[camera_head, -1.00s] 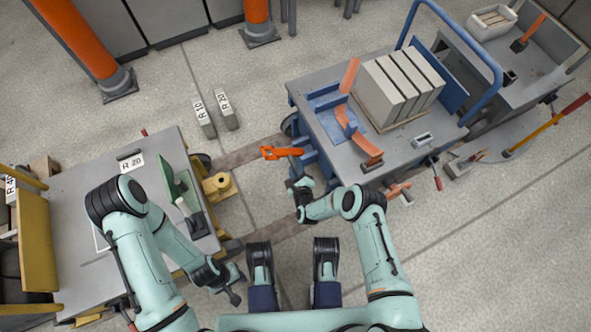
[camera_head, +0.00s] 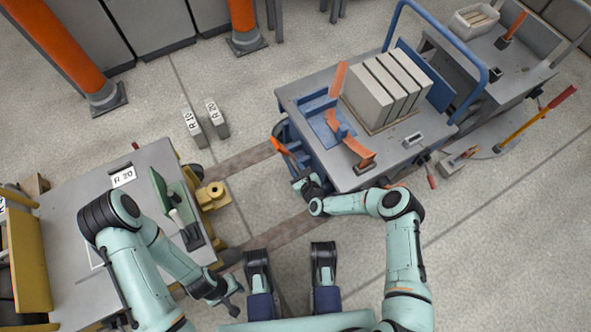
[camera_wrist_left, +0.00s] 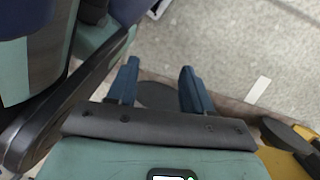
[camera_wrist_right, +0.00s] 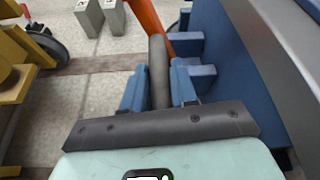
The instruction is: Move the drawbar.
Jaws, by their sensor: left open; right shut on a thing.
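The orange drawbar (camera_head: 283,151) stands at the left end of the blue cart (camera_head: 296,98), slanting down to the right in the head view. It also shows in the right wrist view (camera_wrist_right: 150,18), with a dark grey grip (camera_wrist_right: 158,62). My right gripper (camera_head: 302,184) is shut on this grip, its blue fingers on either side. It partly hides the lower end of the drawbar in the head view. My left gripper (camera_head: 235,294) is open and empty, low over the floor near the left cart; its spread fingers show in the left wrist view (camera_wrist_left: 158,80).
A grey-topped cart (camera_head: 75,200) with a yellow coupling (camera_head: 213,196) stands at left, apart from the blue cart. Several grey blocks (camera_head: 385,85) load the blue cart. Two labelled weights (camera_head: 194,128) stand on the floor behind. Floor rails cross the gap between the carts.

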